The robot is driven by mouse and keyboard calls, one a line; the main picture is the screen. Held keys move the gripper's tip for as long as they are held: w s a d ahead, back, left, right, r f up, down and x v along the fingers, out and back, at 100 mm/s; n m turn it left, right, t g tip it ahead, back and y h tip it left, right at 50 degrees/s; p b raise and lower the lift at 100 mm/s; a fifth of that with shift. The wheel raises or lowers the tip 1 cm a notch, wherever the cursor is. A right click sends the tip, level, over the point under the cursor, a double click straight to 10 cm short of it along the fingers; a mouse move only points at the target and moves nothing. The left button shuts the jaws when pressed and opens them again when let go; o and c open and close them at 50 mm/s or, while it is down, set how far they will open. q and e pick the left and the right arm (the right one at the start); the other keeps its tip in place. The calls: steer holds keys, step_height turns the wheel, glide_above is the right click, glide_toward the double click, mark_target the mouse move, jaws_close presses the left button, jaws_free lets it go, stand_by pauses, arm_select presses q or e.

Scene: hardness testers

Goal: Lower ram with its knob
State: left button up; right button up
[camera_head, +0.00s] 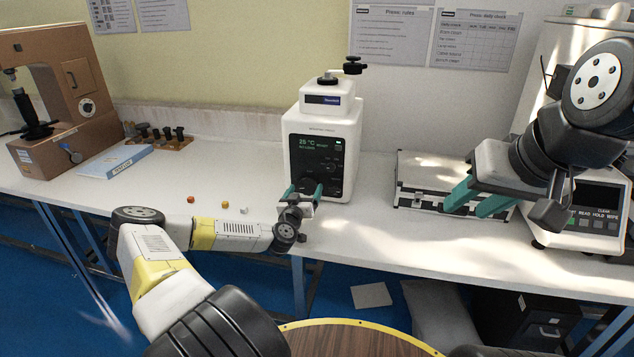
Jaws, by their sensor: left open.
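A white press (322,128) stands at the back middle of the bench, with a black front panel (328,155) showing "25 °C". Black knobs sit on its top, one in the middle (327,79) and one on an arm at the right (353,66). A ram is not clearly visible. My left gripper (305,190) is open at the lower part of the front panel, its teal fingers on either side of a dark round shape, probably a knob. I cannot tell whether they touch it. My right gripper (482,197) is open and empty, in front of a silver case.
The silver case (420,172) lies right of the press. A white tester (590,210) with a keypad stands further right, partly behind my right arm. A brown tester (62,95), a blue book (115,162) and small coloured cubes (225,204) are at the left. The bench's front left is mostly clear.

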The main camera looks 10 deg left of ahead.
arm_select(q)
steer(key=shift+w, duration=0.6)
steer(key=shift+c, duration=0.2)
steer(key=c, duration=1.3)
